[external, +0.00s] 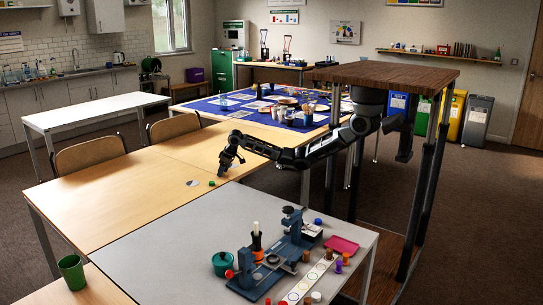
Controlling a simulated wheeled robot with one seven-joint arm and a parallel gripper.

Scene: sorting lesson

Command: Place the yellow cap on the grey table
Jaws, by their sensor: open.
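My gripper (230,168) is open, low over the light wooden table, at the end of my outstretched arm. I cannot make out a yellow cap in this view; it may be hidden or too small to tell. A small green cap-like piece (211,183) and a flat white disc (192,182) lie on the wooden table, just left of and nearer than my gripper. The grey table (150,255) stands in front, nearer the camera, with its left part bare.
The grey table holds a blue bench device (275,262), a dark green pot (222,263), a pink tray (341,245) and a pale strip (312,280) with several coloured caps. A green cup (71,271) stands at lower left. The wooden table (110,190) is mostly clear.

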